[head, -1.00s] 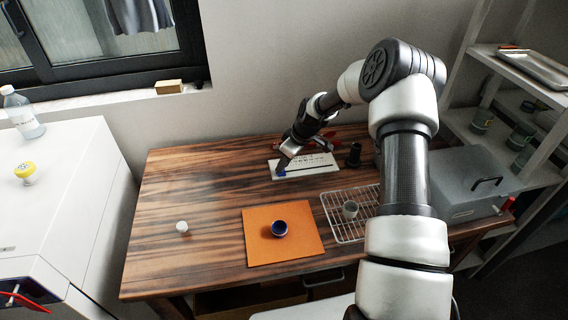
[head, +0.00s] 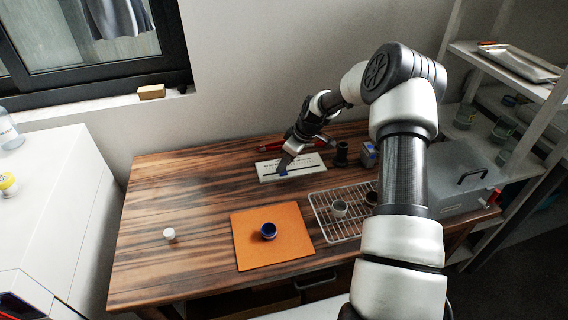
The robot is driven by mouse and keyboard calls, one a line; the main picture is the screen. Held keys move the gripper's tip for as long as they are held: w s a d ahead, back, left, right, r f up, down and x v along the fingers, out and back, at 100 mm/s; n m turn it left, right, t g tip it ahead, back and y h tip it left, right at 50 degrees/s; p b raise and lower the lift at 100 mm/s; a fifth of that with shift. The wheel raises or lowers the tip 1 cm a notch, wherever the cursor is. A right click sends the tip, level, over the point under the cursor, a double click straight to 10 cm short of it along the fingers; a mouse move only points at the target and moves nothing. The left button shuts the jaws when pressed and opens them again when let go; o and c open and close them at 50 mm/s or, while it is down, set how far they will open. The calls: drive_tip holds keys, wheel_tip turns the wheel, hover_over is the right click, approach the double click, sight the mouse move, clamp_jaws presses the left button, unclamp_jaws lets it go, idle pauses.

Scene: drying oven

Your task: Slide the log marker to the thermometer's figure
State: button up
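The log board (head: 310,169) is a white plate with a row of dark marks and a dark slot, lying at the back of the wooden table. The blue marker (head: 283,172) sits at the slot, left of the board's middle. My gripper (head: 285,164) points down at the marker and its tips meet or nearly meet it. The fingers are too small and dark to show whether they grip it. A small grey device with a blue patch (head: 369,154) stands right of the board, partly behind my arm; I cannot tell if it is the thermometer. No figure is readable.
A dark cylinder (head: 341,154) stands just right of the board. A wire rack (head: 326,212) with cups, an orange mat (head: 288,250) with a blue bowl (head: 268,231), and a white cap (head: 169,234) lie nearer. A grey box (head: 462,185) is at right.

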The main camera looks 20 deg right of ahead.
drive_tip(key=shift+o, duration=0.5)
drive_tip(key=p+v, duration=0.1)
drive_tip(key=v, duration=1.6)
drive_tip(key=shift+r, duration=0.2)
drive_tip(key=shift+r, duration=0.1)
drive_tip(key=s+a+r+m+h+p, duration=0.25)
drive_tip(key=s+a+r, duration=0.25)
drive_tip(key=s+r, duration=0.45)
drive_tip(key=s+a+r+m+h+p, duration=0.15)
drive_tip(key=s+a+r+p, duration=0.45)
drive_tip(key=r, duration=0.6)
drive_tip(key=s+r+m+t+p, duration=0.1)
drive_tip(key=s+r+m, duration=0.1)
drive_tip(key=s, duration=0.7)
drive_tip(key=s+r+m+t+p, duration=0.1)
drive_tip(key=s+r+m+p, duration=0.1)
drive_tip(key=s+r, duration=0.3)
drive_tip(key=s+m, duration=0.1)
drive_tip(key=s, duration=0.3)
drive_tip(key=shift+s+d+y, duration=0.2)
drive_tip(key=shift+d+y, duration=0.05)
drive_tip(key=shift+y, duration=0.15)
